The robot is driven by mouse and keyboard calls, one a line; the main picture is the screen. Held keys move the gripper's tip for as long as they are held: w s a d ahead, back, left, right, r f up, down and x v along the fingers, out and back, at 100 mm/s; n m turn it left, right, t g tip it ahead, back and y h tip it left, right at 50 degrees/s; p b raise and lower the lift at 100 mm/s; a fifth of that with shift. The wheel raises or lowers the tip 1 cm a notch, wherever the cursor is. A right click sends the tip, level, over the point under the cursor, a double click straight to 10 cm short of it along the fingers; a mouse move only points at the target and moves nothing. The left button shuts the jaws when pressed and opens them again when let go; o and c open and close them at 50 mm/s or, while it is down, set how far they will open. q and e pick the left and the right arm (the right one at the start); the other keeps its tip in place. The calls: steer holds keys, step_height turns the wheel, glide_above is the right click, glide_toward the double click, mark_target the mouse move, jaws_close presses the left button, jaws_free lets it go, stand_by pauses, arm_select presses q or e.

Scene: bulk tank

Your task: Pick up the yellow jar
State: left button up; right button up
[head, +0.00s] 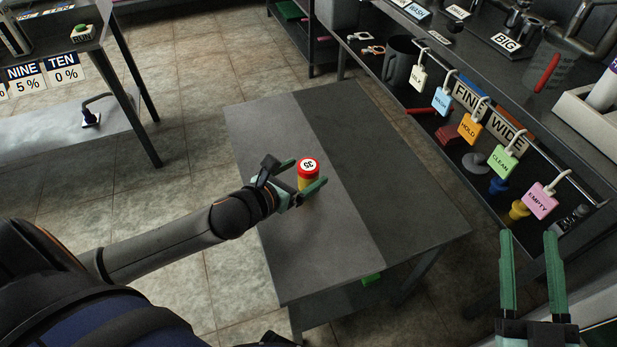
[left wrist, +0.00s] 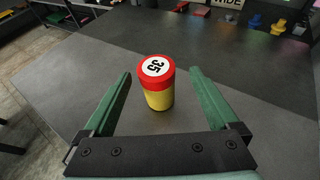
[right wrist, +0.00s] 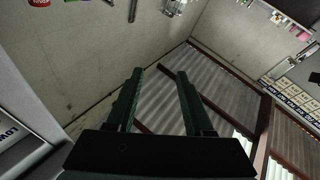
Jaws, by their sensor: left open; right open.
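The yellow jar (head: 306,183) stands upright on the grey table, with a red lid and a white label reading 35 on top. It also shows in the left wrist view (left wrist: 158,98), between and slightly beyond the fingertips. My left gripper (head: 306,176) is open, its green fingers on either side of the jar, with a gap to each side in the left wrist view. My right gripper (head: 533,240) is open and empty at the lower right, away from the table. In the right wrist view its fingers (right wrist: 158,75) point at a wall and a corrugated panel.
The table (head: 400,190) is otherwise clear on top. A rack (head: 465,120) with hanging coloured tags, a grey mug (head: 402,62) and small items stands along the right. A bench (head: 60,135) with NINE and TEN signs stands at the left. Tiled floor lies between.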

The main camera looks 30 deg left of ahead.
mark_target(315, 163)
arm_select(q)
steer(key=x, duration=0.1)
steer(key=b+x, duration=0.1)
steer(key=x, duration=0.3)
steer(key=shift+w+a+r+b, duration=0.15)
steer(key=shift+w+r+b, duration=0.1)
steer(key=shift+b, duration=0.15)
steer(key=shift+w, duration=0.15)
steer(key=c, duration=1.4)
jaws_close()
arm_select(e)
steer(key=s+a+r+n+t+y, duration=0.1)
steer(key=s+r+n+t+y, duration=0.1)
steer(key=s+r+n+y, duration=0.3)
step_height(315, 163, up, 4)
steer(key=shift+s+r+y, duration=0.2)
steer(key=shift+y, duration=0.6)
